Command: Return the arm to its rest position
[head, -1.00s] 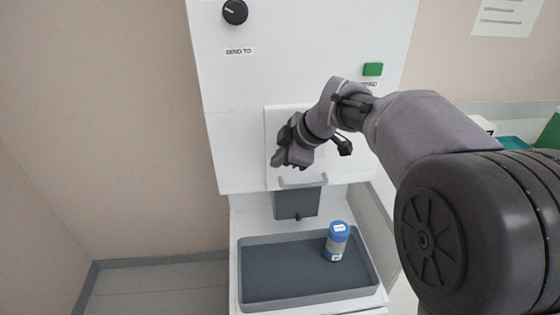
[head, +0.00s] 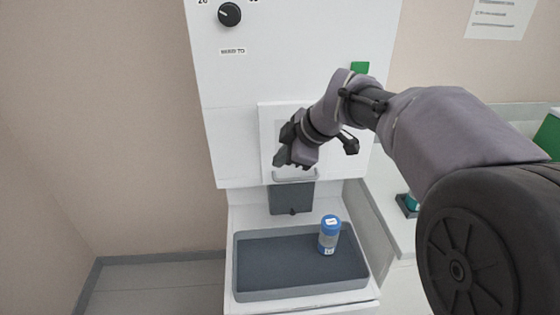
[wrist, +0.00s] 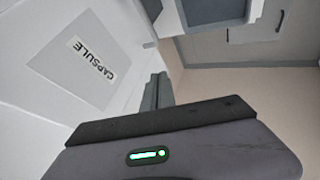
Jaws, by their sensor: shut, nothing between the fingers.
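My gripper (head: 284,158) is in front of the white station's (head: 225,110) lower panel in the head view, near the handle (head: 295,176) of its hatch. Its fingers are together and hold nothing. Whether it touches the handle cannot be told. In the wrist view my gripper's body fills the bottom, and a panel labelled CAPSULE (wrist: 85,65) shows at the left. A blue-capped capsule (head: 329,236) stands upright in the grey tray (head: 240,285) below, apart from my gripper.
A black dial (head: 229,14) and a green button (head: 360,68) are on the station's face. A counter (head: 385,200) is at the right, partly hidden by my arm. Open floor lies at the left.

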